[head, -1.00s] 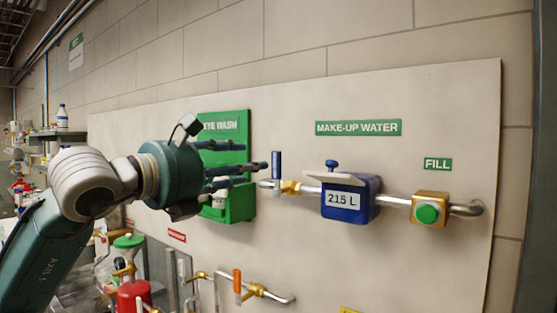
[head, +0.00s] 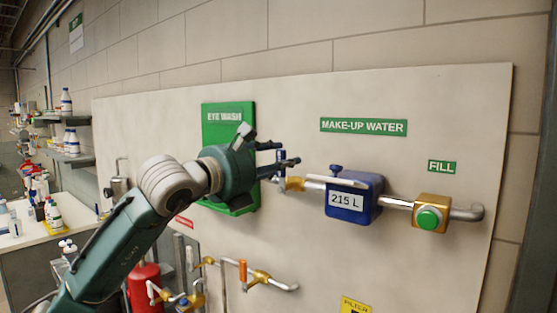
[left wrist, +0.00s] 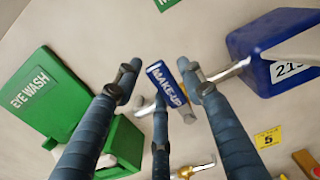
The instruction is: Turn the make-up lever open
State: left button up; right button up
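The make-up lever is a blue handle (left wrist: 168,84) marked MAKE-UP, seen in the left wrist view between the fingertips of my left gripper. It sits on the pipe just left of the blue 215 L meter (head: 352,197). In the head view the lever is mostly hidden by my left gripper (head: 288,154). My left gripper is open, with its fingers spread on both sides of the lever and a middle finger below it. I cannot tell whether any finger touches the lever. My right gripper is not in view.
A green eye wash station (head: 228,118) stands close behind and left of the gripper. A green FILL button (head: 428,218) is on the pipe at right. A lower pipe carries an orange lever (head: 243,271). A bench with bottles (head: 25,225) is at left.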

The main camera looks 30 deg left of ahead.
pick_arm(q)
grip_shut()
jog(key=a+f+n+b, duration=0.2)
jog(key=n+b, duration=0.2)
jog(key=n, duration=0.1)
jog(key=a+f+n+b, duration=0.2)
jog(key=n+b, duration=0.2)
jog(key=n, duration=0.2)
jog(key=a+f+n+b, duration=0.1)
jog(key=f+n+b, duration=0.1)
jog(key=n+b, duration=0.2)
jog(key=shift+w+a+f+n, duration=0.2)
jog(key=shift+a+f+n, duration=0.15)
jog(key=shift+n, duration=0.45)
jog(key=shift+f+n+b, duration=0.25)
jog(key=shift+n+b, duration=0.05)
jog(key=shift+n, duration=0.4)
jog(key=shift+o, duration=2)
grip_release()
jog(key=shift+a, duration=0.1)
